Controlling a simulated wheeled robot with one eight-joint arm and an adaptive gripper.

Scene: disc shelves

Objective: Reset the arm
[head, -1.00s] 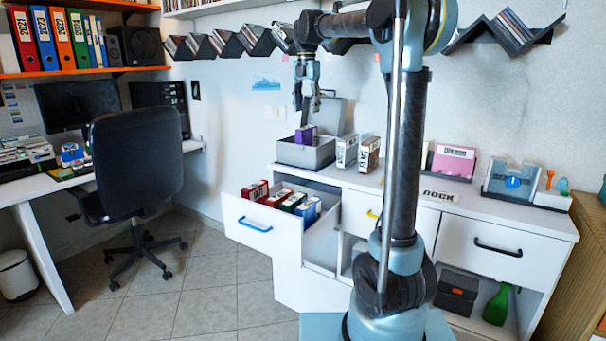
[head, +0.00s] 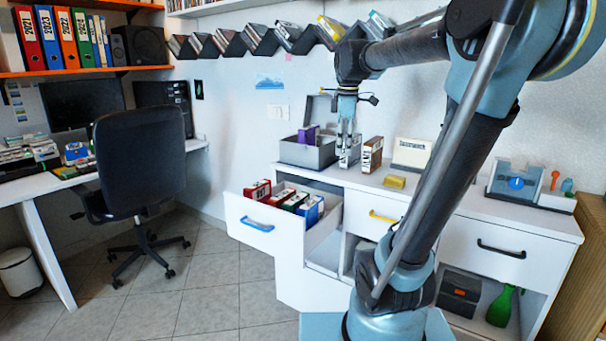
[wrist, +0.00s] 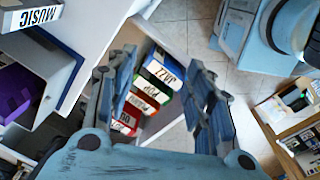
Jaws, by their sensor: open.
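My gripper (head: 346,155) is in front of the wall above the white cabinet, pointing down, in the head view. It overlaps a white box there. In the wrist view my gripper (wrist: 160,80) has its two fingers well apart with nothing held between them. Beyond the fingers, the open drawer (head: 243,228) holds several labelled boxes, among them a blue-and-white JAZZ box (wrist: 165,72). My arm reaches from the base at the lower right up and across to the left.
A grey bin (head: 300,154) with a purple box (head: 309,134) stands on the cabinet, left of the brown-and-white box (head: 373,155). A yellow block (head: 395,181) lies to the right. Zigzag disc shelves (head: 265,39) run along the wall. An office chair (head: 140,155) stands at left.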

